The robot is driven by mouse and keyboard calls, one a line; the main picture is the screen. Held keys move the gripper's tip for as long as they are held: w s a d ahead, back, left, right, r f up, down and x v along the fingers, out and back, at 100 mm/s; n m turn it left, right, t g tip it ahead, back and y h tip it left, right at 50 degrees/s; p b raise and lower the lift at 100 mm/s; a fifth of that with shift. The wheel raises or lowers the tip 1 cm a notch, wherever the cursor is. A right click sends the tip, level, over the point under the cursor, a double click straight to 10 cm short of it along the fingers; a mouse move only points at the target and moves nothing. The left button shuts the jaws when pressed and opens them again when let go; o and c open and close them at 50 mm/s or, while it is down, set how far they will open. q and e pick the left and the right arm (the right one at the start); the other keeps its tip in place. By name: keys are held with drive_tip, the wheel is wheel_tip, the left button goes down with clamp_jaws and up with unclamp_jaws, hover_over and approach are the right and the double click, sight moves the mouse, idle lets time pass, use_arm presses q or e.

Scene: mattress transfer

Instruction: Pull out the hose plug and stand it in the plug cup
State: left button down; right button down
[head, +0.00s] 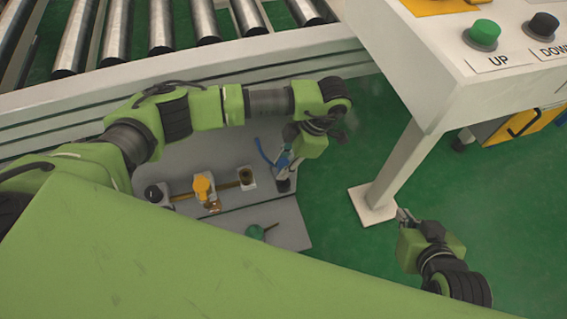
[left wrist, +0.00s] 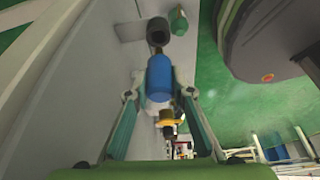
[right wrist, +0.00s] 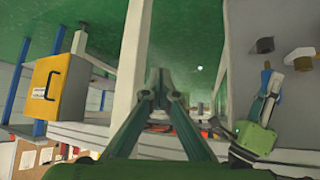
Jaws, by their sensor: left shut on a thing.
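My left gripper (head: 285,168) is shut on the blue hose plug (left wrist: 160,78), which sits between its fingertips in the left wrist view. The plug's narrow dark tip points toward the dark round plug cup (left wrist: 158,32) on the grey panel. The cup also shows in the head view (head: 283,186), just below the gripper. I cannot tell whether the tip is inside the cup's mouth or just short of it. The brass-coloured socket (head: 246,175) to the left is empty. My right gripper (right wrist: 160,92) has its fingertips together and is empty, away from the panel.
A yellow valve (head: 203,187) and a black fitting (head: 155,193) stand on the panel left of the socket. A green part (head: 255,231) lies near the panel's front. A roller conveyor (head: 160,25) runs behind. A white post (head: 385,180) stands between the panel and my right gripper.

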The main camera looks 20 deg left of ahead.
use_arm(q)
drive_tip(key=shift+f+b, duration=0.45)
drive_tip(key=shift+f, duration=0.3)
use_arm(e)
drive_tip(key=w+a+r+t, duration=0.2)
drive_tip(key=w+r+t, duration=0.1)
drive_tip(key=w+r, duration=0.1)
drive_tip(key=shift+w+r+y, duration=0.35)
drive_tip(key=shift+y, duration=0.05)
drive_tip(key=shift+w+r+t, duration=0.2)
drive_tip(key=shift+r+t, duration=0.1)
drive_tip(key=shift+t, duration=0.1)
idle(1.2)
use_arm(q)
drive_tip(key=shift+f+b, duration=0.2)
drive_tip(key=shift+b, duration=0.15)
use_arm(e)
drive_tip(key=shift+w+a+r+t, duration=0.25)
drive_tip(key=shift+w+r+t, duration=0.2)
drive_tip(key=shift+r, duration=0.3)
use_arm(q)
drive_tip(key=shift+f, duration=0.1)
use_arm(e)
drive_tip(key=shift+w+r+y, duration=0.15)
drive_tip(key=shift+r+y, duration=0.15)
